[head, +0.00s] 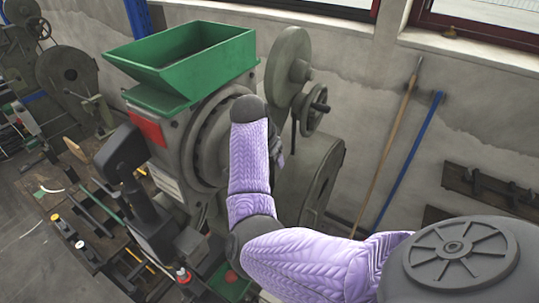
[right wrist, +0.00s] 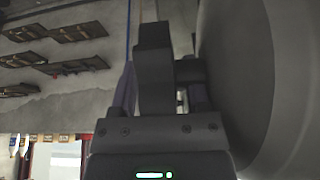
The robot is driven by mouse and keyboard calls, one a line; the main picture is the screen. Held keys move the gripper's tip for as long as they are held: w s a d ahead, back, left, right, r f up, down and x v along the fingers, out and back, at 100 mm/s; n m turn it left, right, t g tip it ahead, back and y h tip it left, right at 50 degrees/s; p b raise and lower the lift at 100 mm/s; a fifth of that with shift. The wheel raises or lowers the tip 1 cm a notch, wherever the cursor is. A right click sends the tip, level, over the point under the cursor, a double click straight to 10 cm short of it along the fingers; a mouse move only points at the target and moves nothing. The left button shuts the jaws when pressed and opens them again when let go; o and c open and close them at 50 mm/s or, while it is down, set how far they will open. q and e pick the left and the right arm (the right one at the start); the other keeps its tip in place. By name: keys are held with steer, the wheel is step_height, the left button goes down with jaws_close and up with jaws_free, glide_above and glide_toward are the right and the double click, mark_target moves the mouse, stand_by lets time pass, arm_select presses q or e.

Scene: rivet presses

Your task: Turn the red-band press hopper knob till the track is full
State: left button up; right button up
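The press with the red band (head: 148,128) stands in the middle of the head view, with a green hopper (head: 185,62) on top. My right arm, in a lilac sleeve, reaches across the press's right side. My right gripper (head: 278,150) is mostly hidden behind that arm, beside the round housing. In the right wrist view the dark gripper fingers (right wrist: 165,70) are close beside a large grey curved surface (right wrist: 240,80). I cannot tell whether they grip anything. I cannot make out the hopper knob or the track; my arm covers part of that side. My left gripper is not in view.
A handwheel (head: 313,110) and a grey flywheel (head: 288,62) stick out right of the hopper. A wooden bench (head: 100,225) with tools and small parts lies at left. A wooden pole (head: 390,145) and a blue pole (head: 408,160) lean on the wall.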

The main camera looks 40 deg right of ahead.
jaws_close()
steer(key=shift+h, duration=0.3)
